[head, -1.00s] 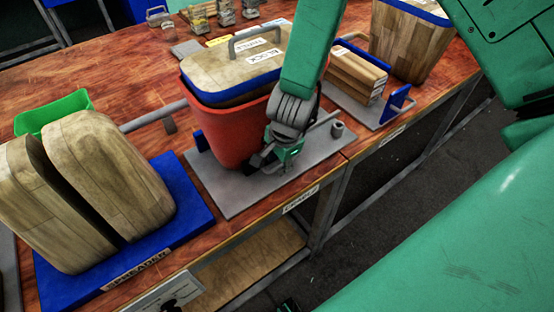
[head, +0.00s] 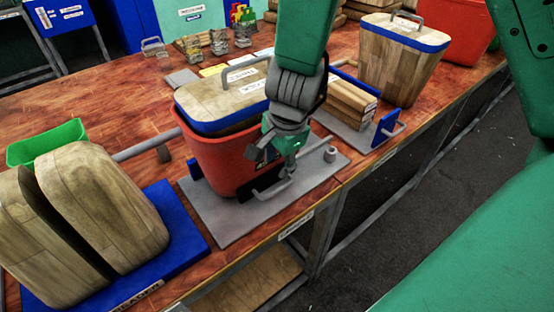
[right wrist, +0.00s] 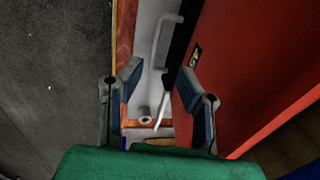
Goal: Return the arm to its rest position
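My right gripper (head: 268,165) hangs in front of the red bin (head: 208,150), above the grey base plate (head: 205,203). In the right wrist view its two blue-grey fingers (right wrist: 160,88) stand apart with nothing between them. A grey bar handle (right wrist: 163,40) shows beyond the gap, and the red bin's wall (right wrist: 265,60) is beside the right finger. In the head view the handle (head: 272,190) lies low at the bin's front, just below the fingers. A wooden block (head: 225,98) with a blue lower edge and a top handle sits in the bin. My left gripper is not in view.
Two rounded wooden blocks (head: 103,205) stand on a blue base (head: 190,245) at left, by a green bin (head: 48,140). Stacked wooden bars (head: 350,98) and a tapered wooden block (head: 402,62) are to the right. The wooden table (head: 110,105) ends at its front edge, with floor beyond.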

